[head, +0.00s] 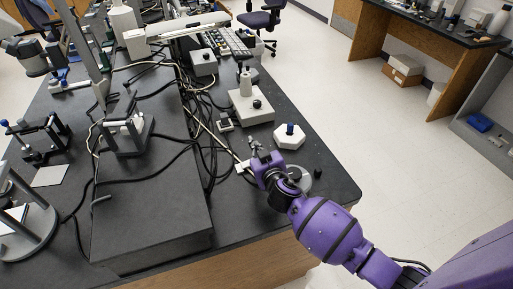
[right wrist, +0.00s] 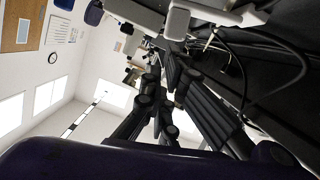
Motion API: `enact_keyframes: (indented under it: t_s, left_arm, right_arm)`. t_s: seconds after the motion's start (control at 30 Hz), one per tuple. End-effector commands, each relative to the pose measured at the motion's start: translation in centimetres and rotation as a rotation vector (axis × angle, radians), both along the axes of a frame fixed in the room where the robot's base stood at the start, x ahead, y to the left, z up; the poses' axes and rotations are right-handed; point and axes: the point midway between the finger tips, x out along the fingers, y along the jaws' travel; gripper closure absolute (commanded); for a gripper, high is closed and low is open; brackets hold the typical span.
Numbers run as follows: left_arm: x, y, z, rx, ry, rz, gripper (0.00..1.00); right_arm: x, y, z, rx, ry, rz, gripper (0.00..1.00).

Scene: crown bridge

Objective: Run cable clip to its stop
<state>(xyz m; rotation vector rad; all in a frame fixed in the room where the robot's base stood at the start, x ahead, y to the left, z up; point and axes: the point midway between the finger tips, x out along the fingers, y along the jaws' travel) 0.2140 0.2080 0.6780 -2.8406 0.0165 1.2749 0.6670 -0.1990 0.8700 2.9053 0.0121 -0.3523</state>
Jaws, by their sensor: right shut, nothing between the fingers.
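My right gripper (head: 256,147) is shut and empty, low over the cables near the right part of the black bench. In the right wrist view its dark fingers (right wrist: 165,75) show close together with nothing between them. A small pale block (head: 242,167) sits on a light cable just left of the gripper; it may be the cable clip, but I cannot tell for sure. A small dark-and-white piece (head: 225,122) lies among the cables farther back. In the right wrist view a white block (right wrist: 188,16) is beyond the fingertips. My left gripper is not in view.
A white octagonal base with a blue knob (head: 289,136) and a pale box with a post (head: 250,106) stand behind the gripper. A round grey plate (head: 299,178) is beside my wrist. A raised black slab (head: 150,210) is at left. Black cables (head: 205,150) tangle between.

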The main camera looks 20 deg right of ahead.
Motion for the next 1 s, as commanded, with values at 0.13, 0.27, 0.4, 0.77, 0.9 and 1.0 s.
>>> enact_keyframes:
  t_s: [0.13,0.27,0.4,0.77,0.9,1.0]
  left_arm:
    - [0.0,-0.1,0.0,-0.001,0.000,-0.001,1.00]
    - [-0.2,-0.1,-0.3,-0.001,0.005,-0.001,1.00]
    - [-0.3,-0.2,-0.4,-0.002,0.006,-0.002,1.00]
    - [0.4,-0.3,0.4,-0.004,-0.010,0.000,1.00]
    - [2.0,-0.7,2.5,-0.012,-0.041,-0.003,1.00]
    - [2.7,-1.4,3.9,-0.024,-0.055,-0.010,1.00]
  right_arm:
    - [0.0,0.0,0.0,0.004,0.001,0.000,1.00]
    - [0.0,-0.5,-0.5,0.053,0.006,-0.002,1.00]
    - [0.0,-0.9,-0.6,0.095,0.004,-0.001,1.00]
    - [0.2,-0.9,0.3,0.094,0.000,0.000,1.00]
    - [0.9,-1.1,3.1,0.094,-0.010,-0.001,1.00]
    - [1.1,-1.2,5.4,0.095,-0.015,0.000,1.00]
